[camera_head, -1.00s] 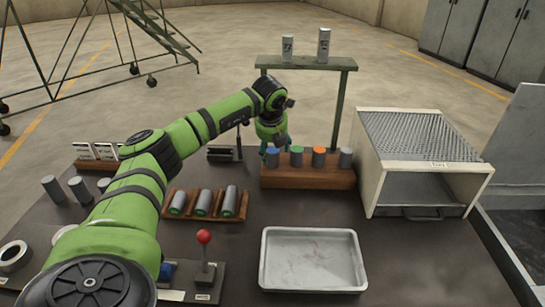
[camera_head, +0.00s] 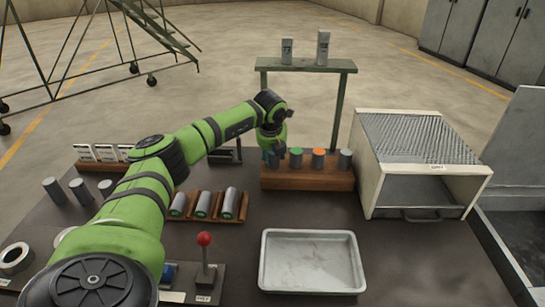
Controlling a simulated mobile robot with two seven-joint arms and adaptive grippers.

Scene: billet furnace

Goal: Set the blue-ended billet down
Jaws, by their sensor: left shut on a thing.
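The blue-ended billet (camera_head: 271,160) is at the left end of the wooden rack (camera_head: 306,178), largely hidden by my gripper and hard to make out. My left gripper (camera_head: 272,150) points down at it and is shut on it. The billet looks upright at the rack, but I cannot tell whether it is fully seated. Beside it in the same rack stand a green-ended billet (camera_head: 296,158), an orange-ended billet (camera_head: 318,159) and a plain grey billet (camera_head: 345,160). My right gripper is not in view.
A white furnace box (camera_head: 420,165) stands to the right. A grey tray (camera_head: 311,262) lies in front. A low rack with green-ended billets (camera_head: 203,205) and a red-knobbed lever (camera_head: 204,240) are near my arm. Two blocks stand on a green stand (camera_head: 306,65) behind.

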